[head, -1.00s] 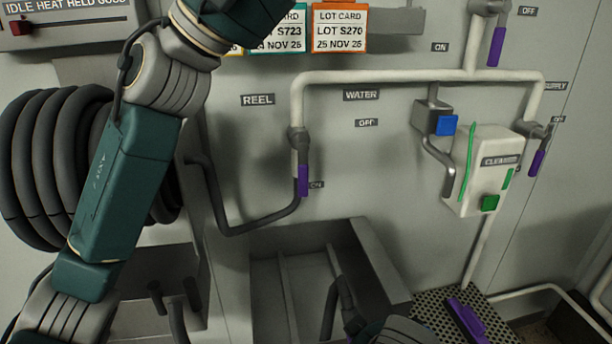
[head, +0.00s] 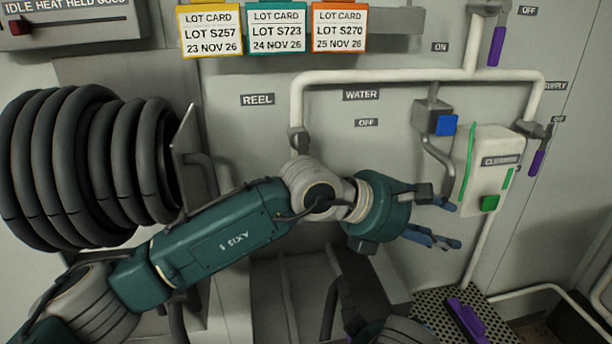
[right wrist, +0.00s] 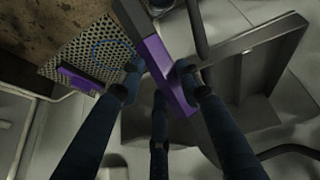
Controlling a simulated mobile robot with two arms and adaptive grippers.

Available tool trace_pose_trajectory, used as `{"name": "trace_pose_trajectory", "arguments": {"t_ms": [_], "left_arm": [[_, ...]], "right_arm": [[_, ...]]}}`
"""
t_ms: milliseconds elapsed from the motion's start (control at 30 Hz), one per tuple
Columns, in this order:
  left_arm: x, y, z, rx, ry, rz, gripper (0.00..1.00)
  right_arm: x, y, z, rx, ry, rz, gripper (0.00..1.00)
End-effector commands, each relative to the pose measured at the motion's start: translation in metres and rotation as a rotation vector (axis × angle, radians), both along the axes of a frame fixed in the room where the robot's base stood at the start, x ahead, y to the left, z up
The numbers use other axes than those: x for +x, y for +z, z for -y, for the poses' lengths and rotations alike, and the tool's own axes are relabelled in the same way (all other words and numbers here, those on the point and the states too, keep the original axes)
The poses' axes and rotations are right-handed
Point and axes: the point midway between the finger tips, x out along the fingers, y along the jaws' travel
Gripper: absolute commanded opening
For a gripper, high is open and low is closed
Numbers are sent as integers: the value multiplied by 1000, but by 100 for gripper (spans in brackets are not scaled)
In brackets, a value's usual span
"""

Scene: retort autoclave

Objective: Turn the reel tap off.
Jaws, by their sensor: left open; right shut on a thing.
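The reel tap (head: 298,140) is on the white pipe below the REEL label in the head view. Only its upper body shows; my left arm hides its purple lever and the ON label. The OFF label (head: 367,122) is to its right. My left gripper (head: 448,225) is open and empty, right of the tap, with its fingers pointing right below the white cleaner box. In the right wrist view my right gripper (right wrist: 160,80) is shut on a dark bar with a purple face (right wrist: 168,75).
A coiled black hose reel (head: 75,165) is at left. The white cleaner box (head: 490,165) and a blue-fronted box (head: 440,122) are near my left fingers. A purple piece (head: 466,320) lies on a perforated plate (head: 430,305). A second purple lever (head: 537,162) hangs at right.

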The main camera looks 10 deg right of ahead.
Motion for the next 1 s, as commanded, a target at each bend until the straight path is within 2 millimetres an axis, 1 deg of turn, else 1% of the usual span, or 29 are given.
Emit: {"name": "trace_pose_trajectory", "arguments": {"t_ms": [33,67,100,167,200,267,300,367,400,433,467,500,567,600,700,800,833,900,1000], "left_arm": [[9,-26,-5,77,2,70,48],[15,-40,-10,124,1,115,48],[23,-59,-16,189,-2,175,48],[36,-86,-28,292,-10,273,48],[45,-103,-37,367,-19,344,48],[59,-127,-53,489,-39,456,48],[70,-140,-66,580,-57,544,48],[87,-155,-88,739,-97,697,48],[100,-158,-105,865,-130,821,48],[110,-156,-117,966,-160,925,48],[119,-150,-128,1067,-189,1029,48],[129,-137,-141,1196,-226,1162,48],[140,-112,-156,1373,-268,1336,48],[145,-96,-164,1472,-287,1429,48],[151,-58,-178,1674,-313,1611,48],[152,-30,-185,1815,-322,1730,48],[151,-24,-186,1844,-321,1754,48],[151,-13,-189,1898,-322,1797,48],[153,-5,-191,1938,-319,1826,48]], "right_arm": [[0,0,0,0,0,1,0],[0,0,0,0,0,1,0],[0,0,0,0,0,1,0],[0,0,0,0,0,1,0],[0,0,0,0,0,1,0],[0,0,0,0,0,1,0],[0,0,0,0,0,1,0],[0,0,0,0,0,1,0],[0,1,0,0,0,1,0],[0,1,0,0,0,1,0],[0,1,0,0,0,1,0],[0,1,0,0,0,1,0],[0,1,0,0,0,1,0],[0,0,0,0,0,1,0],[0,0,0,0,0,1,0],[0,0,0,0,0,1,0],[0,0,0,0,0,1,0],[0,0,0,0,0,1,0],[0,0,0,0,0,1,0]]}}
